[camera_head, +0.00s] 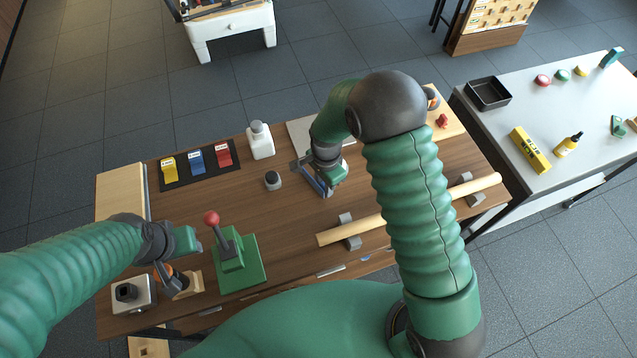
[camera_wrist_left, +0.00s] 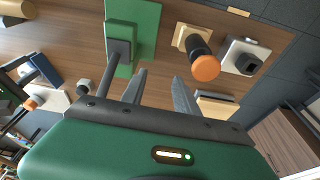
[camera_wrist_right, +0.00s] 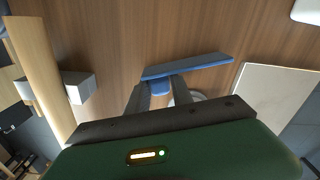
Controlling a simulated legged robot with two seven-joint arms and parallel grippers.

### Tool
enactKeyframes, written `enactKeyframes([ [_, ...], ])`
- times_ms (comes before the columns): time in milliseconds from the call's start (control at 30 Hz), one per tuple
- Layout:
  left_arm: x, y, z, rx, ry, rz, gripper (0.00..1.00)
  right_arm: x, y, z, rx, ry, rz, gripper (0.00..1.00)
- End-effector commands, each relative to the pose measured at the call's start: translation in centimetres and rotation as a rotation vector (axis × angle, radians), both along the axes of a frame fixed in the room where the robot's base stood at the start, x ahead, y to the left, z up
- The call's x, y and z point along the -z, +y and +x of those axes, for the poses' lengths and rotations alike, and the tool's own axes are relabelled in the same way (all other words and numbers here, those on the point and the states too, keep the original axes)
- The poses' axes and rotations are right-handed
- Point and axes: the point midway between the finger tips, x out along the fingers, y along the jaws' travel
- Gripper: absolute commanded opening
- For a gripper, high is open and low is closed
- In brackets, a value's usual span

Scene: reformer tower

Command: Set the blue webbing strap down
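The blue webbing strap (camera_head: 317,185) is a narrow, straight strip over the middle of the wooden workbench (camera_head: 290,223). My right gripper (camera_head: 313,177) is at it. In the right wrist view the strap (camera_wrist_right: 200,66) lies across the fingertips (camera_wrist_right: 160,82), and a blue part of it sits between the two fingers, which appear closed on it. I cannot tell whether the strap touches the bench top. My left gripper (camera_wrist_left: 160,76) is open and empty, near the green lever base and the orange-topped knob (camera_wrist_left: 206,68).
A red-knobbed lever on a green base (camera_head: 238,265) stands front left. A wooden rod (camera_head: 340,233) lies on grey blocks to the right. A white bottle (camera_head: 260,141), a dark round knob (camera_head: 272,180) and a pale plate (camera_head: 303,131) are nearby. Bare bench lies left of the strap.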

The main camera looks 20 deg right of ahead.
Motion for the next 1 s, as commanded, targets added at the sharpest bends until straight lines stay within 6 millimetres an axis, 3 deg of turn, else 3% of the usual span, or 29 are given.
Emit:
enactKeyframes([
  [33,0.0,0.0,0.0,0.000,0.000,0.000,0.36,0.0,0.0,0.0,0.000,0.000,0.000,0.19],
  [200,0.0,0.0,0.0,0.000,0.000,0.000,0.36,0.0,0.0,0.0,0.000,0.000,0.000,0.00],
  [567,0.1,0.0,0.0,0.000,0.000,0.000,0.36,-0.6,0.0,0.1,-0.001,-0.002,0.000,0.00],
  [1000,0.4,0.0,0.0,0.000,0.000,0.000,0.36,-9.7,0.0,0.1,-0.001,-0.003,0.000,0.00],
])
